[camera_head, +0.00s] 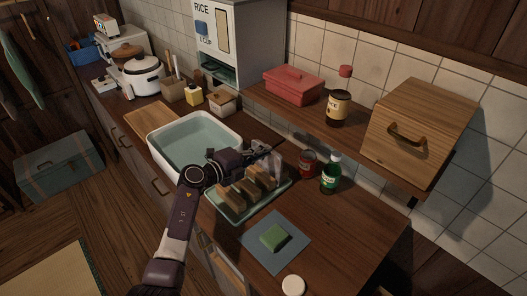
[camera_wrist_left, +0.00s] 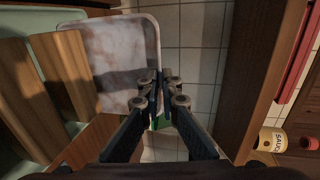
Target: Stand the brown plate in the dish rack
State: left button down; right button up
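A pale, brown-mottled square plate (camera_wrist_left: 122,60) with rounded corners shows in the left wrist view beside wooden slats. It may be the brown plate; its colour is unclear. In the head view a greyish piece of it (camera_head: 274,162) shows just under my left gripper. The dish rack (camera_head: 237,217) is a pale green tray with upright wooden slats. My left gripper (camera_head: 277,147) is above the rack's far end. Its fingertips (camera_wrist_left: 160,92) are together in front of the plate's right edge. I see nothing clearly held; contact with the plate is unclear. My right gripper is not in view.
A white basin of water (camera_head: 236,128) stands left of the rack. A red-labelled jar (camera_head: 307,163) and a green bottle (camera_head: 331,176) stand close on the right. A green sponge (camera_head: 274,237) lies on a blue cloth in front. A shelf overhangs behind.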

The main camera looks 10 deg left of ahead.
pick_arm(q)
jog(key=shift+f, duration=0.1)
jog(key=c, duration=2.6)
grip_release()
jog(key=shift+c, duration=0.2)
jog(key=o, duration=0.6)
jog(key=shift+f, duration=0.1)
jog(key=shift+c, duration=0.2)
jog(key=shift+s, duration=0.1)
jog(key=v, duration=1.2)
